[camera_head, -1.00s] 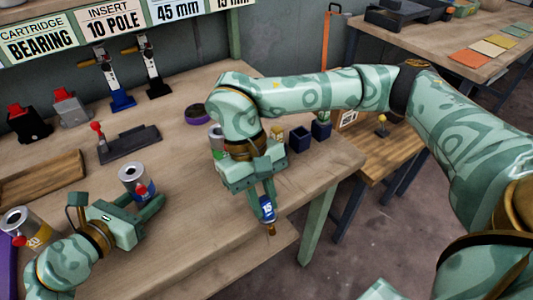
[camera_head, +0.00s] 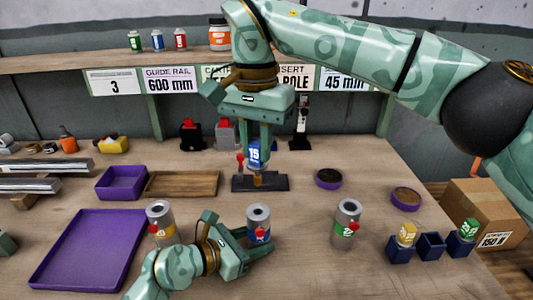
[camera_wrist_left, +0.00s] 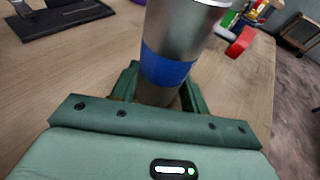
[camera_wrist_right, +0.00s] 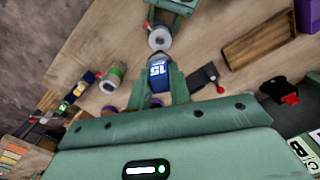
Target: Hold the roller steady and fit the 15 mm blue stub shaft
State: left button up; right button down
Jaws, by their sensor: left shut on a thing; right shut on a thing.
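The blue-banded silver roller (camera_head: 259,222) stands upright on the bench, its open top facing up. My left gripper (camera_head: 243,245) is shut on its lower part; the left wrist view shows the blue band (camera_wrist_left: 167,68) just above the fingers. My right gripper (camera_head: 256,150) is shut on the blue stub shaft marked 15 (camera_head: 255,155). It holds the shaft upright, tip down, above and behind the roller. In the right wrist view the shaft (camera_wrist_right: 158,73) sits between the fingers, apart from the roller (camera_wrist_right: 159,38).
A yellow-banded roller (camera_head: 159,219) and a green-banded roller (camera_head: 346,224) stand on either side. Small dark blue cups (camera_head: 431,247) stand at right, two holding shafts. A black fixture (camera_head: 272,182) lies behind the roller. A purple tray (camera_head: 85,250) lies at left.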

aim_at(257, 163)
jog(key=shift+f, duration=2.9)
jog(key=shift+s+f, duration=0.1)
jog(key=shift+f, duration=2.55)
jog(key=c, duration=1.2)
grip_release()
notch_tip(257, 163, up, 12)
pick_arm(q)
jog(key=o, duration=0.8)
